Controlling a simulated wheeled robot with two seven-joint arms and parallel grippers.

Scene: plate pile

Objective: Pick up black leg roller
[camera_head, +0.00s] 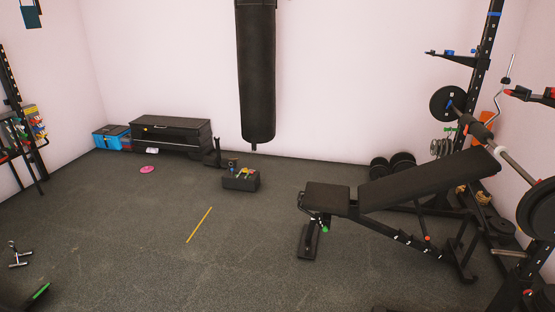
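I cannot make out with certainty which thing is the black leg roller. A black padded piece (308,240) stands at the foot end of the black weight bench (420,182), and its shape is hard to tell. A dark thing with a green strip (40,291) is cut off at the lower left corner, and I cannot tell what it is. Neither of my grippers shows in the head view.
A yellow stick (199,225) lies on the open grey floor. A black box of small items (241,181) sits below the punching bag (256,75). A black cabinet (171,134) stands at the back wall. A barbell rack (474,70) stands right.

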